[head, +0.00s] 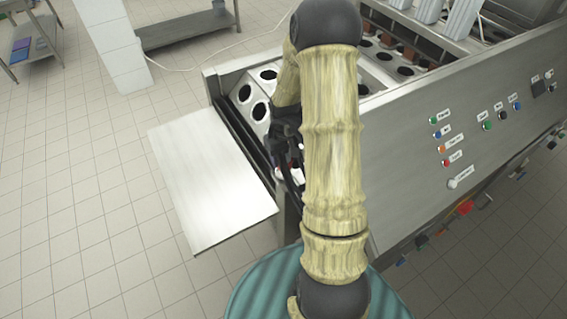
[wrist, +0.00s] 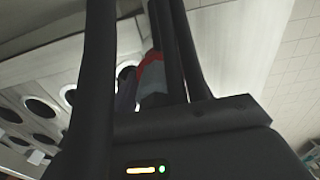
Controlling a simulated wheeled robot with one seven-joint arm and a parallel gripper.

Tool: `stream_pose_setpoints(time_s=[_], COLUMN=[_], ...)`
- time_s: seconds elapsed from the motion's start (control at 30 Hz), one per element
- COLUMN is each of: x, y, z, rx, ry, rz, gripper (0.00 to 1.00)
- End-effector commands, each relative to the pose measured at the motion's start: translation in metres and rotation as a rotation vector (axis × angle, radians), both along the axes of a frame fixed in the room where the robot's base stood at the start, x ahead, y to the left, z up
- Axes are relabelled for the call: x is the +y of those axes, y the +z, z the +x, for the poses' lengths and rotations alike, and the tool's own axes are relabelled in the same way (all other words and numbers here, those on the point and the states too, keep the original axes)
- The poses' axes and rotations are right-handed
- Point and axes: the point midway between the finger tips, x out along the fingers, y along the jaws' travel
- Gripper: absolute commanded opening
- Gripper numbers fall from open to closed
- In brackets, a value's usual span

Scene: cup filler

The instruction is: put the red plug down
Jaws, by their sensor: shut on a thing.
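My gripper (head: 288,150) is at the near left end of the cup filler (head: 400,150), low beside the row of cup holes, and my arm covers much of it in the head view. In the wrist view the red plug (wrist: 151,66), red with a grey part below, shows between the dark fingers. My gripper is shut on it. The fingers hide part of the plug, and I cannot tell whether it touches any surface. In the head view I cannot make the plug out clearly.
A bare metal shelf (head: 205,190) sticks out from the machine's left end. White plates with round dark holes (head: 258,110) lie inside. Labelled buttons (head: 440,135) cover the front panel. A steel table (head: 185,32) stands behind.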

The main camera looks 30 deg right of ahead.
Motion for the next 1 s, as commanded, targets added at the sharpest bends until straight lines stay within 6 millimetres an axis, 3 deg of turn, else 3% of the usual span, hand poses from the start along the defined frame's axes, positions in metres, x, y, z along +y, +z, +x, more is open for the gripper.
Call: stream_pose_setpoints(time_s=[0.27,0.53,0.57,0.63,1.0], x=[0.001,0.001,0.001,-0.001,-0.003], y=[-0.033,-0.036,-0.036,-0.036,-0.034], z=[-0.001,0.000,-0.001,-0.001,-0.001], rx=[0.004,0.001,0.002,0.002,0.001], ry=[0.001,0.001,0.001,-0.002,-0.007], rz=[0.001,0.000,0.001,0.001,0.000], gripper=[0.13,0.13,0.55,0.69,0.71])
